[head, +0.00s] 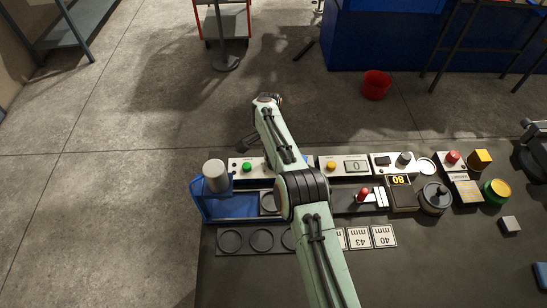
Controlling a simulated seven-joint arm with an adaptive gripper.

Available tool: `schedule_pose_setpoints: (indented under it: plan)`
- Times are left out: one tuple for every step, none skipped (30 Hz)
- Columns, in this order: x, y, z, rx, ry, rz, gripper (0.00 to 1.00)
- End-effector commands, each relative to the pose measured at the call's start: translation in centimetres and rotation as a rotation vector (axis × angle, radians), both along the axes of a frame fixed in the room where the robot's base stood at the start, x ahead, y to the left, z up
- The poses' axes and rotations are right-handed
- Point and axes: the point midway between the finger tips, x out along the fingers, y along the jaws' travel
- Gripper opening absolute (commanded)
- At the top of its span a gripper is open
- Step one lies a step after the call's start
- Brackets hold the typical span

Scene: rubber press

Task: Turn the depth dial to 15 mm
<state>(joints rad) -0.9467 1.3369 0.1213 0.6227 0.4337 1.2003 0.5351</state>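A white panel (381,160) near the right of the bench carries a dark round knob (404,158), which may be the depth dial; its scale is too small to read. A display (356,166) on the panel to its left reads 0. My arm reaches across the bench, and a dark part of my gripper (249,142) shows beyond the bench's back edge, left of the arm link. It is well left of the knob, and the fingers cannot be made out. My arm hides part of the bench middle.
A white cylinder (216,176) stands at the blue frame (203,205). A green button (247,167), a yellow button (331,167), a red-handled lever (363,194), a dark lidded pot (434,197) and millimetre cards (383,236) crowd the bench. The front right of the bench is mostly clear.

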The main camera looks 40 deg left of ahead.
Motion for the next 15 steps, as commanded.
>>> schedule_pose_setpoints:
  plan:
    - [-0.08,0.02,-0.29,0.000,0.001,-0.030,0.01]
    - [-0.07,0.02,-0.29,-0.001,0.001,-0.052,0.01]
    - [-0.06,0.02,-0.29,-0.001,0.000,-0.079,0.01]
    - [-0.05,0.02,-0.30,-0.001,0.000,-0.099,0.01]
    - [-0.04,0.01,-0.30,-0.001,0.000,-0.118,0.01]
    - [-0.04,0.01,-0.31,-0.001,0.000,-0.140,0.01]
    - [-0.04,0.01,-0.31,-0.001,0.000,-0.156,0.01]
    - [-0.04,0.01,-0.31,-0.001,0.000,-0.171,0.01]
    - [-0.04,0.01,-0.31,-0.001,0.000,-0.187,0.01]
    - [-0.03,0.01,-0.30,-0.001,0.000,-0.200,0.01]
    - [-0.03,0.01,-0.29,-0.001,0.001,-0.211,0.01]
    - [-0.03,0.01,-0.28,-0.001,0.000,-0.224,0.01]
    - [-0.02,0.02,-0.28,-0.001,0.000,-0.233,0.01]
    - [-0.02,0.01,-0.27,-0.001,0.000,-0.241,0.01]
    - [-0.02,0.01,-0.27,-0.001,0.000,-0.249,0.01]
